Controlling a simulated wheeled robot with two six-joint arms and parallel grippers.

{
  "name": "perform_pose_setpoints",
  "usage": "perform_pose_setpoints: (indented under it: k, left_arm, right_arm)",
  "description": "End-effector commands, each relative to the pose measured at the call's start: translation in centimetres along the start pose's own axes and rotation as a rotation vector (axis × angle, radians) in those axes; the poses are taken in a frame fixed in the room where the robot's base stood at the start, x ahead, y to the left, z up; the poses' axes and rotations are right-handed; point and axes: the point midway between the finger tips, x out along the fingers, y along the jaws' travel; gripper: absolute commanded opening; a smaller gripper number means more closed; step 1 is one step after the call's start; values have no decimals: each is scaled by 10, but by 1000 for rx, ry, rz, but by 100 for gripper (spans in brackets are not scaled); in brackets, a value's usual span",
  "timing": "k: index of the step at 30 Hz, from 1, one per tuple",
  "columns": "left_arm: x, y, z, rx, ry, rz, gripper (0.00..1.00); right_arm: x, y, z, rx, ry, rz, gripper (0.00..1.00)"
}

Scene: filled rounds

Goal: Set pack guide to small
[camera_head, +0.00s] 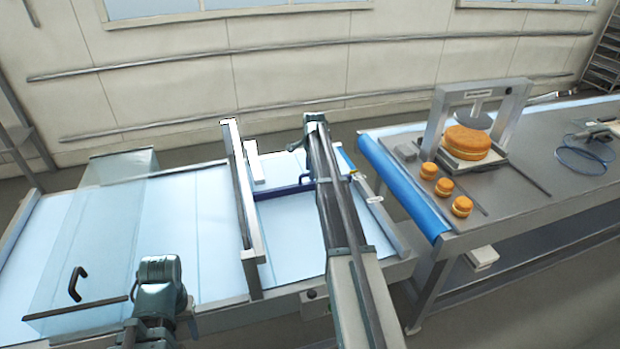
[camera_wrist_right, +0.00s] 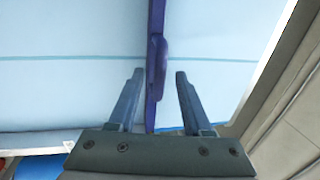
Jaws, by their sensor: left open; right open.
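My right gripper (camera_wrist_right: 155,88) is open, one finger on each side of the bar, with gaps showing on both sides. In the head view my right arm hides that gripper and part of the guide. My left gripper (camera_head: 160,290) is at the lower left, away from the guide; its fingers are hard to make out.
A clear cover with a black handle (camera_head: 76,284) stands over the left belt. A grey upright frame (camera_head: 243,205) crosses the belt left of the guide. At right, a table (camera_head: 530,190) bears a press, a large orange-topped round (camera_head: 467,142) and small filled rounds (camera_head: 444,187).

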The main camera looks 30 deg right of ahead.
Motion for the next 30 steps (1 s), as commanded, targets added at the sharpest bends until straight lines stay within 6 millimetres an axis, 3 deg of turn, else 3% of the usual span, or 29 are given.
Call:
perform_pose_setpoints:
  k: [10,18,30]
  left_arm:
    - [4,0,0,-1,0,0,50]
    - [4,0,0,-1,0,0,50]
    - [4,0,0,-1,0,0,50]
  right_arm:
    - [4,0,0,0,0,0,50]
    - [4,0,0,0,0,0,1]
    - [4,0,0,0,0,0,0]
